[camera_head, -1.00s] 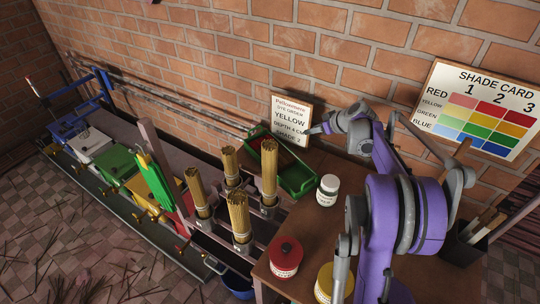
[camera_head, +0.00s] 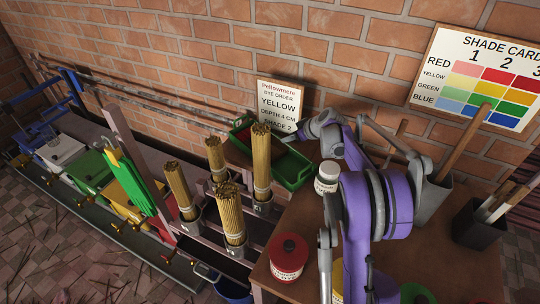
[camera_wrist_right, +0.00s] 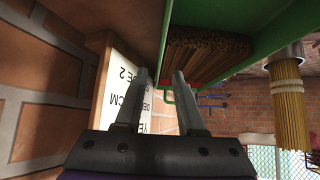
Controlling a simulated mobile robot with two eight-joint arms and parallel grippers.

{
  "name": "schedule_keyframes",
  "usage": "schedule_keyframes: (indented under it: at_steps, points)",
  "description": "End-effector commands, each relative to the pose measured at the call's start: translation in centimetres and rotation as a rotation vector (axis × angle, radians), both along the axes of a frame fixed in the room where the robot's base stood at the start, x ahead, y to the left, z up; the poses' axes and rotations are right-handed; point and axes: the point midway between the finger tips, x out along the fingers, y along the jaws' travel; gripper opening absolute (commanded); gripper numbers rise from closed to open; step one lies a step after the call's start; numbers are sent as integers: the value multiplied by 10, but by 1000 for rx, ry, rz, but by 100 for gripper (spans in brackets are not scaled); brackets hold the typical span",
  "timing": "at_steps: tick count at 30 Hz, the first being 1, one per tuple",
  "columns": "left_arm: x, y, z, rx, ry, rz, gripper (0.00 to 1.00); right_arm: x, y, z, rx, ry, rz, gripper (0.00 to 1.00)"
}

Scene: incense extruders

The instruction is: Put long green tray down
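The long green tray (camera_head: 297,180) lies at the back, below the order card and behind the stick bundles. Something red shows in its left part. My right gripper (camera_head: 285,137) is at the tray's wall side, in front of the card. In the right wrist view the gripper's two fingers (camera_wrist_right: 159,74) stand apart with a gap between them. The tray's green wall (camera_wrist_right: 245,72) is above and right of them, with bundled brown stick ends (camera_wrist_right: 205,48) inside. A small green handle-like loop shows by the right finger; I cannot tell whether it touches. My left gripper is not in view.
Stick bundles (camera_head: 232,215) stand upright in holders before the tray. The order card (camera_head: 279,108) leans on the brick wall.

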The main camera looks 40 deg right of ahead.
Motion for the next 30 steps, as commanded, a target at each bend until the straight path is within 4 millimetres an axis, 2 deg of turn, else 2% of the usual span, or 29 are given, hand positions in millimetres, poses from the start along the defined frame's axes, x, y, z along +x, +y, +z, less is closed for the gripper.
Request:
schedule_keyframes:
  at_steps: [7, 15, 24, 26, 30]
  points:
    - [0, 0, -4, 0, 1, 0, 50, 14, 1, -17, -1, 0, 1, 39]
    - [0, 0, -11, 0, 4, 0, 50, 37, 2, -47, -1, 1, 1, 39]
    - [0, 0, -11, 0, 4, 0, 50, 41, 2, -50, -1, 0, 0, 39]
    - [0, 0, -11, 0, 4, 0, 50, 41, 2, -50, -1, 0, 0, 30]
    - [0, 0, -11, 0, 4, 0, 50, 41, 2, -50, -1, 0, 0, 5]
